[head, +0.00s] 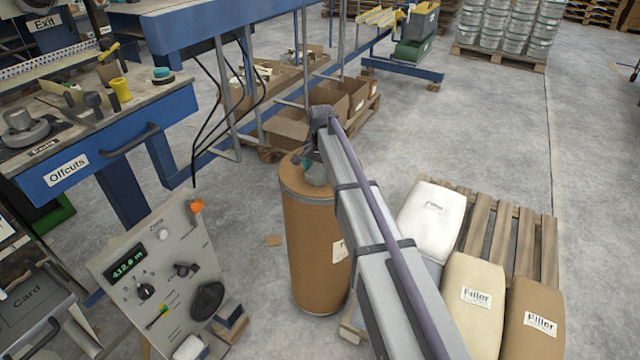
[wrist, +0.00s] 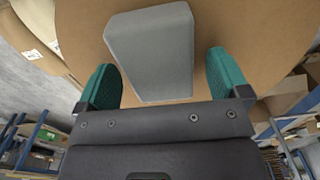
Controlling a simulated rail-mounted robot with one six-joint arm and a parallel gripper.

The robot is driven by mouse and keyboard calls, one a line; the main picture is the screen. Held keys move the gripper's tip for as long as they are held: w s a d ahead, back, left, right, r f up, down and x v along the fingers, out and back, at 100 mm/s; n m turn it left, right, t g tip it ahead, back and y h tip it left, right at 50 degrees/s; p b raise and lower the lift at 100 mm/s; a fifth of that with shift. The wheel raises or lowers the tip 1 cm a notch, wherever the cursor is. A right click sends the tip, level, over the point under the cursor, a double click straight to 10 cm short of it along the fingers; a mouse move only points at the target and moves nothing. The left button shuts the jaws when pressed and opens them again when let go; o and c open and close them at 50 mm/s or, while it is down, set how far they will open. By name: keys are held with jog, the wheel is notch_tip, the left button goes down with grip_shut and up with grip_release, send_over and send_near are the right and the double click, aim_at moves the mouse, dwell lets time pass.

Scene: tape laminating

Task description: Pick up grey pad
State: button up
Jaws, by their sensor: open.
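The grey pad (wrist: 152,48) is a block with rounded edges on the brown round top of the cardboard drum (head: 312,245). In the wrist view it lies ahead of my gripper (wrist: 162,78), mostly beyond the fingertips, with its near end between the two teal fingers. The fingers are apart, with a gap on each side of the pad. In the head view the grey pad (head: 316,175) shows small on the drum lid, and my arm partly hides the lid and my gripper.
A pallet (head: 510,235) with filler bags stands right of the drum. A control panel (head: 160,280) stands at the left front, and a blue bench with an Offcuts drawer (head: 68,172) is at the left. Open cartons (head: 285,132) lie behind the drum. Bare floor lies beyond at the right.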

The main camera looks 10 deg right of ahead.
jog(key=c, duration=1)
notch_tip(320, 180, up, 10)
jog(key=p, duration=1)
jog(key=shift+p, duration=0.3)
jog(key=o, duration=0.4)
jog(key=shift+c, duration=0.2)
jog(key=c, duration=0.3)
notch_tip(320, 180, up, 6)
jog(key=r+p, duration=0.1)
jog(key=p, duration=0.5)
send_over(321, 168)
jog(key=shift+n, duration=0.3)
notch_tip(321, 168, down, 7)
jog(key=b, duration=0.6)
jog(key=shift+w+f, duration=0.1)
jog(key=shift+f, duration=0.1)
